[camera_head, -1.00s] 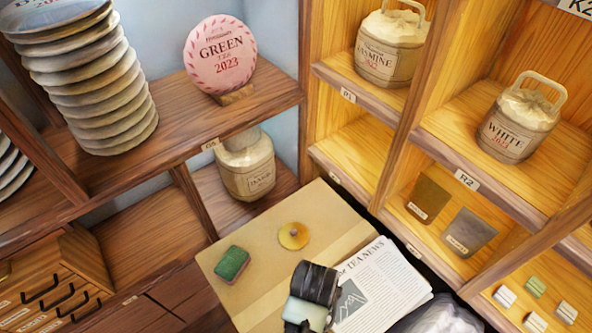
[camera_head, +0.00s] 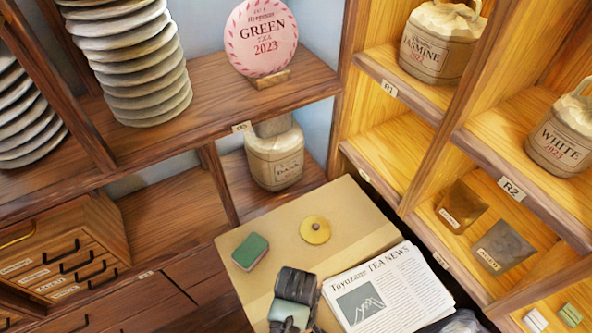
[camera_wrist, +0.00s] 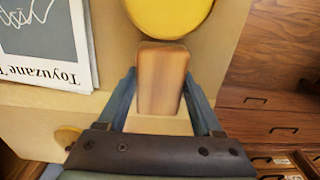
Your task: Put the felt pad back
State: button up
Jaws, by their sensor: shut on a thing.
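My gripper (camera_wrist: 160,95) is shut on a smooth wood-brown block (camera_wrist: 161,72), seen end-on between its fingers in the wrist view. Whether this is the felt pad I cannot tell. In the head view my wrist hides the fingertips and the held block, over the near part of a tan box top (camera_head: 350,208). A green-topped block (camera_head: 251,251) lies on that top to the left. A yellow disc with a small brown knob (camera_head: 315,230) lies just beyond my gripper. In the wrist view a large yellow round (camera_wrist: 168,14) shows past the held block.
A newspaper (camera_head: 388,285) lies at the right of the box top. Shelves surround it, with stacked tea cakes (camera_head: 138,70), a pink GREEN 2023 disc (camera_head: 264,40), wrapped jars (camera_head: 273,160) and two brown packets (camera_head: 462,205). A small drawer cabinet (camera_head: 60,258) stands at the left.

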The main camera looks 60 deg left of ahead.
jog(key=shift+f, duration=0.2)
jog(key=o, duration=1.3)
notch_tip(320, 180, up, 12)
jog(key=shift+r+p, duration=0.1)
jog(key=shift+p, duration=1.05)
